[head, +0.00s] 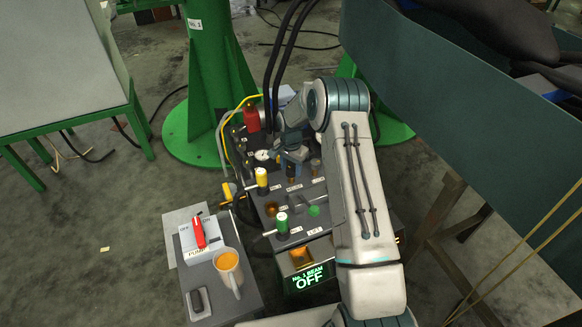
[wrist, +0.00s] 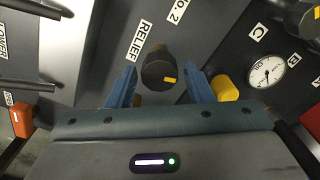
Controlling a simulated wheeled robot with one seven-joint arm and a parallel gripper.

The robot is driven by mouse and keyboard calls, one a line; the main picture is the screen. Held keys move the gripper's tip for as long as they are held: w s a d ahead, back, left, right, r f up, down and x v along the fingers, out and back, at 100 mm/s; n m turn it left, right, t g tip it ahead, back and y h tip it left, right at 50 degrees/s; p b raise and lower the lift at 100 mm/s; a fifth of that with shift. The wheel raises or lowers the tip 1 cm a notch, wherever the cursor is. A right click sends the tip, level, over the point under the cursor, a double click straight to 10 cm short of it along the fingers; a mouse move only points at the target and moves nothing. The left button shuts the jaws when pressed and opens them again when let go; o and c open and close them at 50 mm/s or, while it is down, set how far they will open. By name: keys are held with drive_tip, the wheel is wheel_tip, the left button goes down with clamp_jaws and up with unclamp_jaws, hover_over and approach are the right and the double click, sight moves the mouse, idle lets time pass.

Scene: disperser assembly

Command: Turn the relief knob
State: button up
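The relief knob (wrist: 160,72) is a dark round knob with a yellow mark on its face, beside the RELIEF label (wrist: 140,40) in the wrist view. My gripper (wrist: 160,78) is open, with one blue finger on each side of the knob. Gaps show between the knob and both fingers, so it is not gripped. In the head view my gripper (head: 291,164) is over the control panel (head: 262,190), behind the RELIEF label there. The arm and gripper hide the knob in that view.
A dial gauge (wrist: 266,72) and a yellow part (wrist: 226,88) are right of the fingers in the wrist view. Yellow-topped (head: 262,176) and green-topped (head: 282,222) levers stand on the panel. A mug (head: 230,272) and a red switch (head: 199,232) are at the left.

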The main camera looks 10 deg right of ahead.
drive_tip(key=c, duration=0.6)
drive_tip(key=shift+n, duration=0.3)
drive_tip(key=n, duration=0.3)
drive_tip(key=shift+p, duration=0.35)
drive_tip(key=shift+n, duration=2.1)
drive_tip(key=shift+w, duration=0.1)
drive_tip(key=o, duration=1)
drive_tip(key=shift+c, duration=0.2)
